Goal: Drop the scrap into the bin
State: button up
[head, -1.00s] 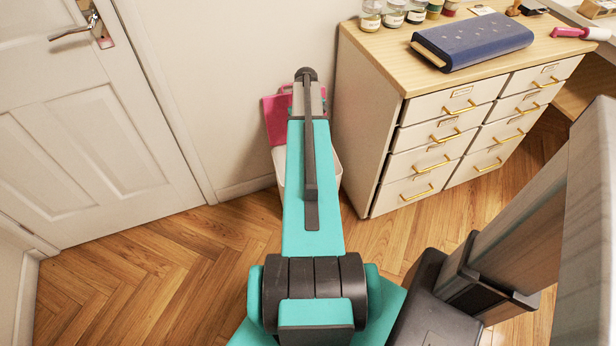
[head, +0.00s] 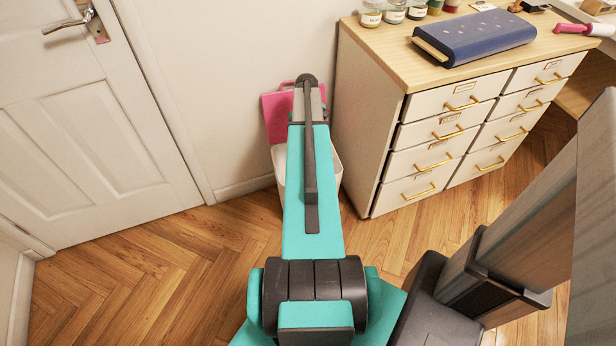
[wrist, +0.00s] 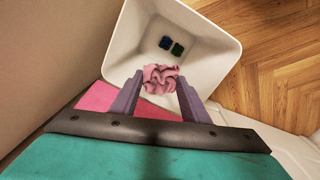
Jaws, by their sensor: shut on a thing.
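The scrap (wrist: 161,75) is a crumpled pink piece of cloth in the wrist view. My gripper (wrist: 160,86) is shut on it, with a finger on each side. The white bin (wrist: 205,31) is open-topped, and the scrap shows over its opening, near the side closest to my gripper. In the head view the bin (head: 278,163) stands on the floor by the wall, partly hidden behind my arm. The gripper and scrap are hidden by my arm there.
A flat pink thing (head: 276,118) is beside the bin at the wall. A drawer cabinet (head: 373,150) stands to the right, a door (head: 85,120) to the left.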

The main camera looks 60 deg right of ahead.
jog(key=shift+f+b, duration=0.5)
jog(key=shift+f, duration=0.55)
jog(key=o, duration=1.1)
jog(key=shift+r, duration=0.1)
notch_tip(320, 180, up, 14)
jog(key=shift+w+a+f+p, duration=0.1)
jog(key=shift+a+f+p, duration=0.1)
jog(key=shift+p, duration=0.25)
